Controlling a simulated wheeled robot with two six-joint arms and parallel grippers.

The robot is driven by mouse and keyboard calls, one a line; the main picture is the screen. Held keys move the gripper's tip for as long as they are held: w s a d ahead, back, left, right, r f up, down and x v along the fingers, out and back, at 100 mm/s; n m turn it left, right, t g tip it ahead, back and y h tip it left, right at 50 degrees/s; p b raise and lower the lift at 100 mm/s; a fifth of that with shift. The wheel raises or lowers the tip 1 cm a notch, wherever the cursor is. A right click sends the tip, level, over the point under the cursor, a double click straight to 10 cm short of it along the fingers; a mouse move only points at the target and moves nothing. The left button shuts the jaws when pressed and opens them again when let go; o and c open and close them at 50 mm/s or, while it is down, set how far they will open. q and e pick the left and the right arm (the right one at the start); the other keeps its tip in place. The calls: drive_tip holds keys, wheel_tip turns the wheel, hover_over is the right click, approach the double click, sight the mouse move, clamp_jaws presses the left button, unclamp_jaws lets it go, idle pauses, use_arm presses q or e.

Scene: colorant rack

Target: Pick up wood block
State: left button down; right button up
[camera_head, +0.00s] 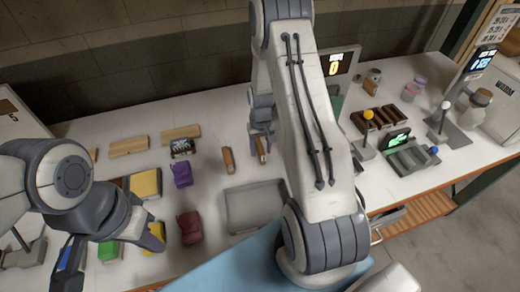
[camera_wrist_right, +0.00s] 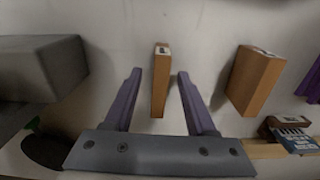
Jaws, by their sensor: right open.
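A narrow brown wood block (camera_wrist_right: 160,85) stands between the two purple fingers of my right gripper (camera_wrist_right: 158,90) in the right wrist view, with gaps on both sides. The gripper is open and does not visibly touch it. In the head view, my right gripper (camera_head: 262,132) hangs over the counter at this wood block (camera_head: 261,148), partly hiding it. A second wood block (camera_head: 228,160) lies just to the left and also shows in the right wrist view (camera_wrist_right: 256,79). My left arm is at the lower left of the head view; its fingers are not clear.
A grey tray (camera_head: 238,211) lies in front of the blocks. Purple (camera_head: 182,174) and dark red (camera_head: 189,227) items lie to the left, with two long wooden pieces (camera_head: 128,147) (camera_head: 181,133) behind. Racks and levers (camera_head: 367,125) stand at the right.

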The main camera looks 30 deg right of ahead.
clamp_jaws()
